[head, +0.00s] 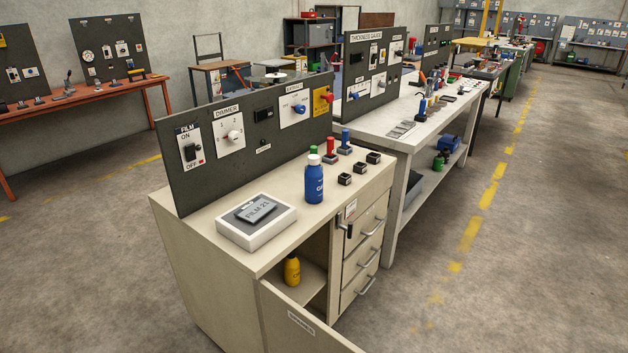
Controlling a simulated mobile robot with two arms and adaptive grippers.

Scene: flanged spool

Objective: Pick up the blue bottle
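The blue bottle (314,184) stands upright on the beige cabinet top (283,228), near its front edge. It has a white cap and white lettering. Nothing touches its visible sides. Neither my left nor my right gripper shows in the head view.
A white box with a grey "FILM 21" piece (257,212) lies left of the bottle. Small joysticks and black switches (345,179) sit to its right. A dark control panel (245,140) stands behind. The cabinet door (300,322) hangs open in front, with a yellow bottle (292,271) inside.

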